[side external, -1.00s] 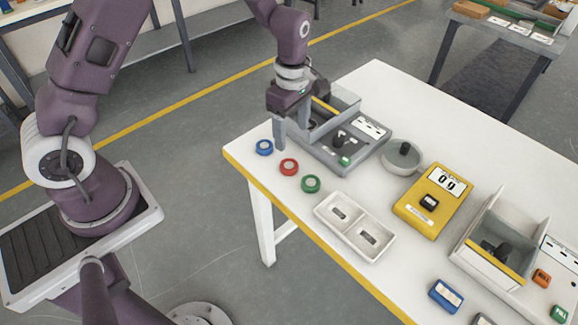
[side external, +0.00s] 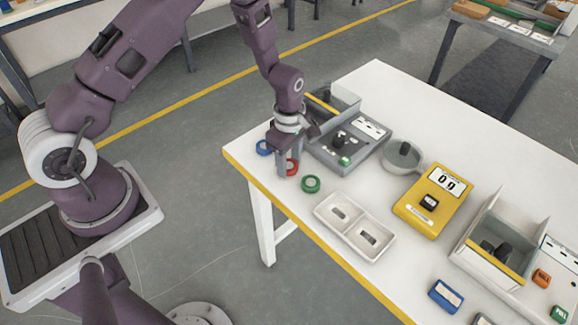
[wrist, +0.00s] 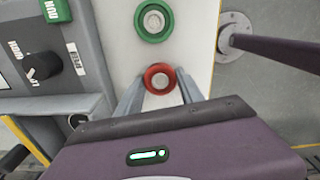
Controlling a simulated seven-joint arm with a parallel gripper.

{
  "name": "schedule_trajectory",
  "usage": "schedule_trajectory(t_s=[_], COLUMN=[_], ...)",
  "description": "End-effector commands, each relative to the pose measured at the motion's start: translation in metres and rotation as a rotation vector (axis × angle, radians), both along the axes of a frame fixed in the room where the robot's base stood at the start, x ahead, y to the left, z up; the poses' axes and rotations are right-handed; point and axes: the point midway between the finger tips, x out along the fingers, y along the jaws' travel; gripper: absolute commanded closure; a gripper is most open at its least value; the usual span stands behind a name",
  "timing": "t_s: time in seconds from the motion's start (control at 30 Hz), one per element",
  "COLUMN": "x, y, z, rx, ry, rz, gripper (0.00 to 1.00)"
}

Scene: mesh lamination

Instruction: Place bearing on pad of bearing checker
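Ring-shaped bearings in blue (side external: 264,148), red (side external: 292,167) and green (side external: 311,184) lie in a row near the table's left edge. My gripper (side external: 287,164) is low over the red one. In the wrist view my gripper (wrist: 160,90) is open, with one finger on each side of the red bearing (wrist: 160,67); contact cannot be told. The green bearing (wrist: 154,20) lies just beyond it.
A grey machine with a dark knob and green button (side external: 345,148) stands close beside my gripper. A white two-compartment tray (side external: 352,226) lies in front, and a round grey dish (side external: 402,158) behind. A second boxed station (side external: 497,244) is at the right.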

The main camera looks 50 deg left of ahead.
Motion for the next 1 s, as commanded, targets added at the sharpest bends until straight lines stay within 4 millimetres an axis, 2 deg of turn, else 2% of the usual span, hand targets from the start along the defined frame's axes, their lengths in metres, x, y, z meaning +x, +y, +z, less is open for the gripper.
schedule_trajectory(t_s=[0.03,0.2,0.37,0.47,0.8,0.93,1.0], x=[0.0,0.0,0.0,0.001,0.001,0.011,0.026], y=[0.0,0.0,0.0,0.0,0.0,0.006,0.016], z=[0.0,0.0,0.0,0.007,0.086,0.099,0.102], rx=[0.0,0.0,0.0,0.0,-0.001,0.003,0.007], ry=[0.0,0.0,0.0,-0.002,-0.003,0.001,0.005], rz=[0.0,0.0,0.0,0.0,-0.001,0.06,0.15], gripper=[0.67,1.0,1.0,1.0,1.0,1.0,1.0])
